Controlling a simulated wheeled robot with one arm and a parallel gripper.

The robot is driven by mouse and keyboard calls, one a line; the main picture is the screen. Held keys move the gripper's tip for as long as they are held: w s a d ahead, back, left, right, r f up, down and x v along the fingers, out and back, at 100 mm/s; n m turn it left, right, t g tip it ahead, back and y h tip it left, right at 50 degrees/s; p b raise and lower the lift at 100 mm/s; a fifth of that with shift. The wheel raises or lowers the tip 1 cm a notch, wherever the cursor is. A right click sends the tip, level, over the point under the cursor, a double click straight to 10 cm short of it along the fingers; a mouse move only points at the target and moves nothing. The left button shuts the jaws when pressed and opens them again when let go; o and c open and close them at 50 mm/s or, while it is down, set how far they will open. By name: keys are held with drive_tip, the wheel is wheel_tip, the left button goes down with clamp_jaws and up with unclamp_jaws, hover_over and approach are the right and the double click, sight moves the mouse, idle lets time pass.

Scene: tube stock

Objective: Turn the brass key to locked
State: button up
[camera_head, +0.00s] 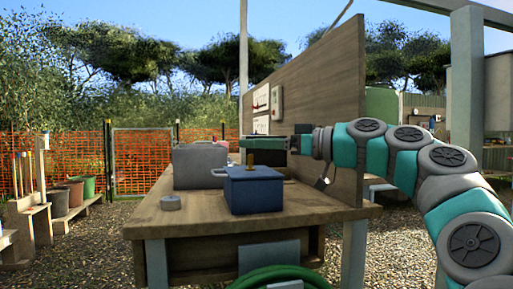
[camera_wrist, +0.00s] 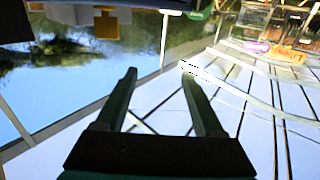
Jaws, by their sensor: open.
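A small upright brass piece (camera_head: 250,159), which looks like the key, stands on top of a blue box (camera_head: 252,193) on the wooden bench. It is too small to tell which way it is turned. My gripper (camera_head: 266,144) is above and behind the blue box in the head view, apart from the brass piece. In the wrist view my gripper (camera_wrist: 159,72) shows two spread fingers with nothing between them. A yellow-orange block (camera_wrist: 107,22) shows at the top of the wrist view; I cannot tell whether it is the key.
The wooden bench (camera_head: 165,217) has a grey box (camera_head: 195,166) behind the blue one and a small round grey disc (camera_head: 171,202) at left. A tall wooden panel (camera_head: 325,105) rises along the bench's right side. The bench's front left is mostly clear.

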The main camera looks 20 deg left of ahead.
drive_tip(key=s+d, duration=0.3)
drive_tip(key=s, duration=0.2)
drive_tip(key=shift+s+d+r+b, duration=0.3)
drive_tip(key=shift+s+r, duration=0.05)
drive_tip(key=shift+s, duration=0.05)
